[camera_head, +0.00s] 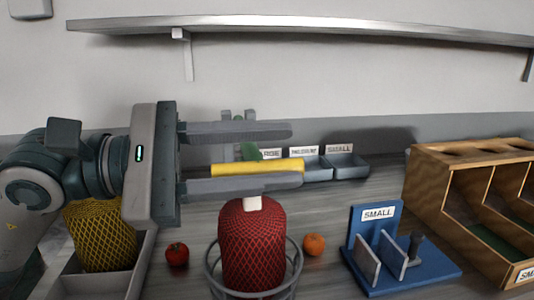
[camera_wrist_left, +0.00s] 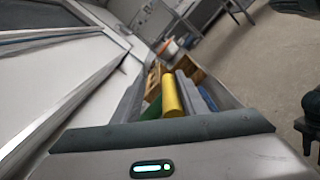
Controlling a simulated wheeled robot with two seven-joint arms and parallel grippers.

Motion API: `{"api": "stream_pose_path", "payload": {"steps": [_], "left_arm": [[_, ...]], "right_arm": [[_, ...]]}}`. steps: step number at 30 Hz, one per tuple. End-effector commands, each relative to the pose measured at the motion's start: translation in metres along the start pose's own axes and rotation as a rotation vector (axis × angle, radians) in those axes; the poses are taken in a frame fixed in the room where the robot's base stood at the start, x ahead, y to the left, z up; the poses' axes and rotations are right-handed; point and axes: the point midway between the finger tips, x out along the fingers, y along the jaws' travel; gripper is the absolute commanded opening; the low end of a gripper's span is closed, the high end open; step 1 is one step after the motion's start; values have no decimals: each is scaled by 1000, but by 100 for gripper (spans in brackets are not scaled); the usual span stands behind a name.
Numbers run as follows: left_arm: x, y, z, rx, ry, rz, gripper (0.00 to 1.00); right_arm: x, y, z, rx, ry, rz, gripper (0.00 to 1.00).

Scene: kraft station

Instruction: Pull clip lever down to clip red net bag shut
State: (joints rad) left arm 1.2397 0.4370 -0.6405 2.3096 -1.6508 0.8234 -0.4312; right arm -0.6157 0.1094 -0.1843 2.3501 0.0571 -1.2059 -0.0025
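The red net bag (camera_head: 255,245) stands upright in a round wire holder (camera_head: 213,275) on the counter, with a white neck (camera_head: 252,203) at its top. A yellow bar (camera_head: 257,168), apparently the clip lever's handle, lies level above the bag. My left gripper (camera_head: 290,157) reaches in from the left with its fingers spread, one above and one below the yellow bar in the picture. In the left wrist view the yellow bar (camera_wrist_left: 172,95) shows between the fingers, apart from the left one; contact with the right one is unclear. The rest of the clip is mostly hidden. My right gripper is out of view.
A yellow net bag (camera_head: 100,235) sits in a grey bin at left. A tomato (camera_head: 177,254) and an orange (camera_head: 314,244) flank the holder. A blue SMALL stand (camera_head: 435,277) and wooden rack (camera_head: 425,215) are at right. Small labelled bins (camera_head: 346,170) stand behind.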

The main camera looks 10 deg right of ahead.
Motion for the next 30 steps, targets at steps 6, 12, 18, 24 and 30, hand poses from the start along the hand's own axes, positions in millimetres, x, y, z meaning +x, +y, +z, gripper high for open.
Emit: {"api": "stream_pose_path", "payload": {"steps": [6,12,18,24,30], "left_arm": [[0,1,2,4,-4,2,36],[0,0,3,5,-6,1,36],[-1,0,3,6,-7,1,36],[-10,0,2,6,-6,3,36],[-36,0,1,4,-3,4,36]], "right_arm": [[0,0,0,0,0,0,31],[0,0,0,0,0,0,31],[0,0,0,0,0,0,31],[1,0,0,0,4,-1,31],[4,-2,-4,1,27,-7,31]]}}
